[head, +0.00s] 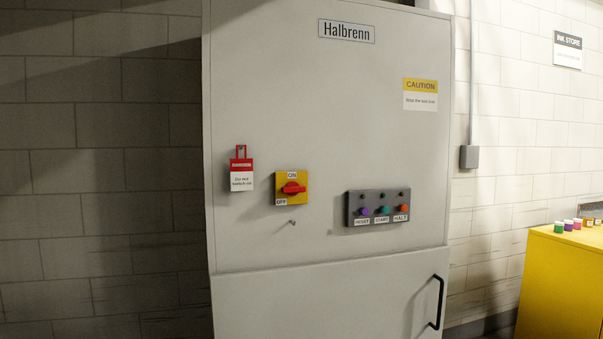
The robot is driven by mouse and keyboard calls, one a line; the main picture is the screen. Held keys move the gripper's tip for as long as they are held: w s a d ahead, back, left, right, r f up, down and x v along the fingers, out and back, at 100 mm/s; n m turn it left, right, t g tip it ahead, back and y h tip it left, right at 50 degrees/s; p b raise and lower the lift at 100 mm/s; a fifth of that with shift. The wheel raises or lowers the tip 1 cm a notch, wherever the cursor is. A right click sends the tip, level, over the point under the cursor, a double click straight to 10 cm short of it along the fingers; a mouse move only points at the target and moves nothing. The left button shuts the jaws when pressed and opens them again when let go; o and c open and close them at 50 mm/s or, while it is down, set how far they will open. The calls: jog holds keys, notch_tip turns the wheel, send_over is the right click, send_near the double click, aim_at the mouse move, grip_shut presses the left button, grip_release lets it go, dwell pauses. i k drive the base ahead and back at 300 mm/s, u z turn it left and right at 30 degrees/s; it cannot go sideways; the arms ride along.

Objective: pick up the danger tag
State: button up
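The danger tag (242,174) hangs on the left part of the light grey cabinet front in the head view. Its upper band is red with white lettering, its lower part is white with dark text, and a red loop stands at its top. It hangs upright, to the left of a yellow switch plate (284,199) with a red rotary handle (293,188) marked ON and OFF. A small peg (292,222) sticks out below that plate. My gripper is not in view.
The cabinet (330,120) carries a grey button box (377,208), a caution sign (420,95) and a black door handle (437,303). A yellow cabinet (560,285) with several small pots stands at the right. Nothing visible blocks the tag.

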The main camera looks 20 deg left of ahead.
aim_at(241, 170)
jog(key=u, duration=0.55)
jog(key=i, duration=0.15)
jog(key=z, duration=2.5)
jog(key=k, duration=2.7)
jog(key=z, duration=0.05)
jog(key=i, duration=0.1)
jog(key=u, duration=2.15)
